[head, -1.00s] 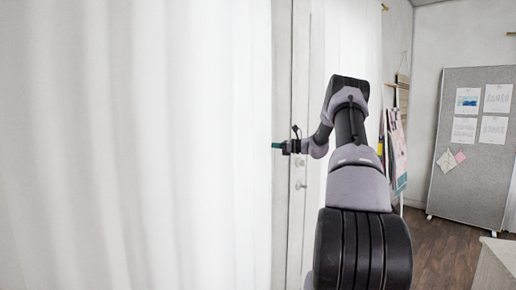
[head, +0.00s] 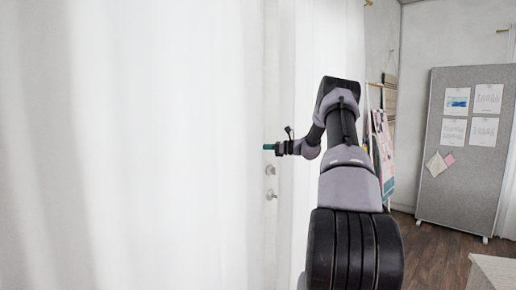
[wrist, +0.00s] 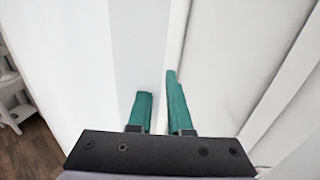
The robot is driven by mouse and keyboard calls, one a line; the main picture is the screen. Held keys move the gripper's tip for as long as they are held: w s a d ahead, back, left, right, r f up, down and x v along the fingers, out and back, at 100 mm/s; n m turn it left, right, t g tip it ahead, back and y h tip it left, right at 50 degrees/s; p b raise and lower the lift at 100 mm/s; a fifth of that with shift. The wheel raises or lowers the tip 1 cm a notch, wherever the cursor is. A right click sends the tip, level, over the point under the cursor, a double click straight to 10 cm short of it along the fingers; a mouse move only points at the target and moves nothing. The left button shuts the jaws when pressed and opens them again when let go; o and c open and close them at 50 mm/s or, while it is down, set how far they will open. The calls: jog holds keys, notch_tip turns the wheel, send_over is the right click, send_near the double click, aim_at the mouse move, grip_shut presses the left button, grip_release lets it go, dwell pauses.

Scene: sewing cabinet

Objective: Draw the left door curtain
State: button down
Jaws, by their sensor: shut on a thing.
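The left door curtain (head: 130,150) is a sheer white cloth that fills the left half of the head view. My gripper (head: 268,147) is at the curtain's right edge, just above the door's metal fittings (head: 270,183). In the wrist view, the teal fingers of my gripper (wrist: 160,108) are close together, with white cloth (wrist: 155,50) at and between their tips. They are shut on the curtain edge, though the exact grip is hard to see against the white.
Another white curtain (head: 335,50) hangs behind my arm. A grey pinboard (head: 465,150) with papers stands at the right, with wooden floor (head: 435,245) before it. A pale surface (head: 498,275) sits at the lower right corner.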

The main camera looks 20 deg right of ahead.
jog(key=shift+d+r, duration=0.1)
jog(key=shift+d, duration=0.2)
jog(key=c, duration=0.8)
grip_release()
jog(key=shift+w+d, duration=0.1)
jog(key=shift+d, duration=0.05)
jog(key=shift+c, duration=0.2)
jog(key=v, duration=1)
jog(key=shift+s+d, duration=0.2)
